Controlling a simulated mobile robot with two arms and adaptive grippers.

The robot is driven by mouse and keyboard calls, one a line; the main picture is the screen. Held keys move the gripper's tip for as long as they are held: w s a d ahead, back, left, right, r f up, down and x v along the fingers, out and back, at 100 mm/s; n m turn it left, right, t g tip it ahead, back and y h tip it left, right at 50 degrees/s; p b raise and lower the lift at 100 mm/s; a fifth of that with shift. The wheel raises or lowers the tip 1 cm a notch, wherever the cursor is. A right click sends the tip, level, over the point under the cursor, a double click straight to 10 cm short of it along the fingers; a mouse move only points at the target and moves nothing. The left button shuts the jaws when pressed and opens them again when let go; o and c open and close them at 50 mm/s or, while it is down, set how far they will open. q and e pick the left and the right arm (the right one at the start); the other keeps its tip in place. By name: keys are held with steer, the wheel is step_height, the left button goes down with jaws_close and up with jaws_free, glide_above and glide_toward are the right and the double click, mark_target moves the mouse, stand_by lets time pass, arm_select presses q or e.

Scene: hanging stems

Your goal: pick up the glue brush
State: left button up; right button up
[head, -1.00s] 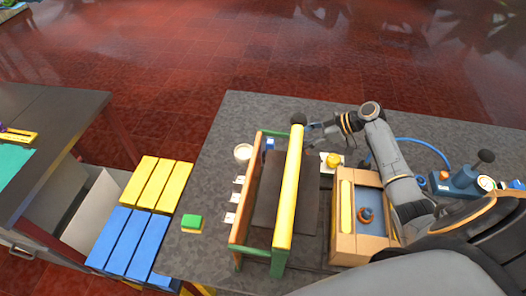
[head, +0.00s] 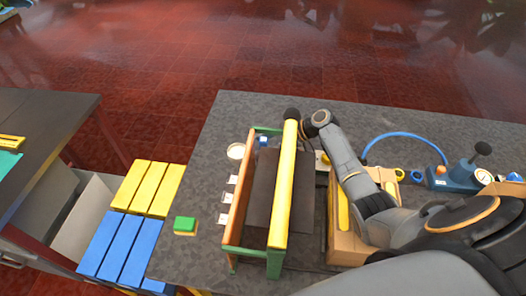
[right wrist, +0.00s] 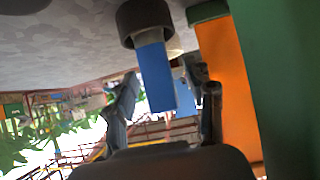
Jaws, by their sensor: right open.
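In the right wrist view, a flat blue handle (right wrist: 155,80), likely the glue brush, sticks out of a dark round cup (right wrist: 145,18) against the grey tabletop. My right gripper (right wrist: 164,76) is open, with a finger on each side of the blue handle in the picture. I cannot tell whether either finger touches it. In the head view, my right gripper is mostly hidden behind the rack's yellow beam (head: 284,185). A small blue thing (head: 263,141) shows just left of that beam; I cannot tell if it is the same handle. My left gripper is not in view.
An orange rack panel with green edging (right wrist: 228,85) stands close on the right in the wrist view.

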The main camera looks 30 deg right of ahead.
steer(key=shift+s+d+r, duration=0.1)
steer(key=shift+s+d, duration=0.05)
steer(key=c, duration=0.6)
jaws_close()
steer(key=shift+r, duration=0.1)
step_height(320, 180, up, 18)
steer(key=b, duration=0.4)
steer(key=shift+b, duration=0.35)
